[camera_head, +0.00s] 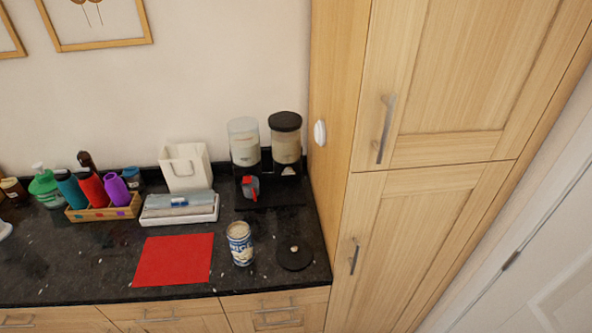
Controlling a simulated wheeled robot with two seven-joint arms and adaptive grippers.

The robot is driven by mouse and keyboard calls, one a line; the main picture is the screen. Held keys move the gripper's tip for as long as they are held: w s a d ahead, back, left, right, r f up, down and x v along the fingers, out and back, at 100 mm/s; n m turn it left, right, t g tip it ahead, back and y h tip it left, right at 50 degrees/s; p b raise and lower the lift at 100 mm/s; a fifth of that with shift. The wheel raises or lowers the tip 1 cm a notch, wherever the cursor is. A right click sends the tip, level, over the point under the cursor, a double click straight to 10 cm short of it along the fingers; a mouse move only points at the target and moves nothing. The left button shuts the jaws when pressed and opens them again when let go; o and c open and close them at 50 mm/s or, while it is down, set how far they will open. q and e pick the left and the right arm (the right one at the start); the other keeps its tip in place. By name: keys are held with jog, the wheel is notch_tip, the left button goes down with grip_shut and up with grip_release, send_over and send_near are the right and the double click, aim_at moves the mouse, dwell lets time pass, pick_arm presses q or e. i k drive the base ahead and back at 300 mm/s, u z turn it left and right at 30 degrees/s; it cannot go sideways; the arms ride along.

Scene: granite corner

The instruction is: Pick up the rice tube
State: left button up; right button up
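The rice tube, as I take it, is the upright cylinder (240,245) with a blue and white label and a pale top. It stands on the dark granite counter (75,262) near the front edge, right of a red mat (172,260) and apart from it. The label is too small to read surely. Neither of my grippers is in the head view, so I cannot tell where they are or what they hold.
A round black disc (295,258) with a knob lies right of the tube. Behind stand two dispensers (285,145), a white tray (180,216), a white bag-like container (185,168) and a wooden box of bottles (105,212). A tall wooden cabinet (400,230) bounds the right.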

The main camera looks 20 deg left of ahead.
aim_at(239, 234)
jog(key=u, duration=1.25)
